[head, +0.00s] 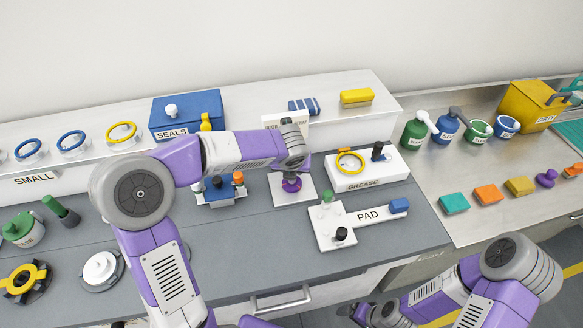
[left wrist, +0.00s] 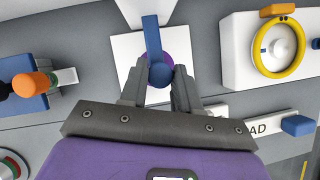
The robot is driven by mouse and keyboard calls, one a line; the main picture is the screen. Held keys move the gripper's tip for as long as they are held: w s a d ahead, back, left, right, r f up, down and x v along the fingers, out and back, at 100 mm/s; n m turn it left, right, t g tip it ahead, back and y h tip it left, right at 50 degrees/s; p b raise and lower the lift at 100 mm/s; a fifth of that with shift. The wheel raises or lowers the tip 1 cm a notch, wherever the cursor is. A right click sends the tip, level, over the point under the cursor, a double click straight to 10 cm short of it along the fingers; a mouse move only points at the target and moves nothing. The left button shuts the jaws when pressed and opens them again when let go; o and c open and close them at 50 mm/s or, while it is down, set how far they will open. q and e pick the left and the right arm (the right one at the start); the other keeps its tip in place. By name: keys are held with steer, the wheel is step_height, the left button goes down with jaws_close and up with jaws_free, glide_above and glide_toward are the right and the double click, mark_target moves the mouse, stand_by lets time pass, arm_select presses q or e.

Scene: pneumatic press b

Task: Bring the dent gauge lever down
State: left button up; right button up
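The blue lever (left wrist: 153,40) shows in the left wrist view, standing over a white base plate (left wrist: 127,48), with a rounded end towards me. A purple round part (left wrist: 168,60) lies behind that end. In the head view the plate (head: 307,190) and a purple part (head: 291,184) show below my left wrist; the blue lever is hidden there. My left gripper (left wrist: 160,82) is open, its two fingers apart on either side of the lever's rounded end. My right gripper (head: 364,313) is at the bottom edge of the head view, and its fingers are not clear.
The white grease box (head: 372,180) with a yellow ring stands right of the plate, and the white pad fixture (head: 365,217) in front of it. A small blue fixture (head: 216,198) with coloured knobs stands to the left. The grey bench front is clear.

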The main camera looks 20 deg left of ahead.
arm_select(q)
steer(key=o, duration=0.4)
steer(key=shift+c, duration=0.2)
steer(key=a+p+v, duration=0.1)
steer(key=p+v, duration=0.1)
steer(key=v, duration=0.5)
steer(key=shift+d+r+p, duration=0.25)
steer(key=shift+d+p, duration=0.15)
steer(key=shift+d, duration=0.15)
steer(key=shift+s, duration=0.1)
